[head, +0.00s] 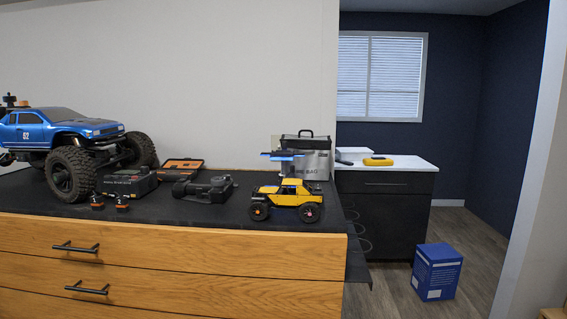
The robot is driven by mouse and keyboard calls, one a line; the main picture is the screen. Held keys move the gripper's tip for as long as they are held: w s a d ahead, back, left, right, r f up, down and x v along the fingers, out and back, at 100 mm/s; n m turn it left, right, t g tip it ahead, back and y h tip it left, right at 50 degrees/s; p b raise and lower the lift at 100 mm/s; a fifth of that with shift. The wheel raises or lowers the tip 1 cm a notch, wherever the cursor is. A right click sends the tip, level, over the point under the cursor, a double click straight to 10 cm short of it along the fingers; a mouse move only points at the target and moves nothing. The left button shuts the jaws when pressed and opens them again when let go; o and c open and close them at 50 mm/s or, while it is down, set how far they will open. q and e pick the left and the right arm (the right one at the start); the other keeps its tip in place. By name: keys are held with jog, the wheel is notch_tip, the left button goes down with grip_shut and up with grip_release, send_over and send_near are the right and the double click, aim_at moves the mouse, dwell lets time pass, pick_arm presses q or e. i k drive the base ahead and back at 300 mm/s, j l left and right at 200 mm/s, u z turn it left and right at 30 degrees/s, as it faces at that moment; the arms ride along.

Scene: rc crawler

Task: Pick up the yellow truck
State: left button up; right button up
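The yellow truck (289,196) is a small crawler with black wheels. It stands upright on the black mat (165,212) on top of the wooden drawer cabinet, near the mat's front right corner. Its side faces me and nothing covers it. Neither of my grippers shows in the head view.
A large blue truck (60,137) stands at the left of the cabinet top. Several black items lie between the trucks, including a black device (203,188). A grey bag (312,163) stands behind the yellow truck. A blue box (437,271) is on the floor at right.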

aim_at(282, 198)
jog(key=k, duration=0.6)
jog(key=u, duration=1.35)
jog(key=l+u, duration=0.1)
jog(key=u, duration=0.25)
jog(key=l+u, duration=0.1)
jog(key=u, duration=0.25)
jog(key=l+u, duration=0.1)
jog(key=u, duration=0.25)
jog(key=k+l, duration=0.1)
jog(key=l, duration=0.45)
jog(key=k+l, duration=0.1)
jog(key=l, duration=0.4)
jog(key=k+l, duration=0.1)
jog(key=l, duration=0.45)
jog(key=k+l, duration=0.1)
jog(key=l, duration=0.95)
jog(key=k+l, duration=0.15)
jog(key=l, duration=0.35)
jog(key=k+l, duration=0.1)
jog(key=l, duration=0.45)
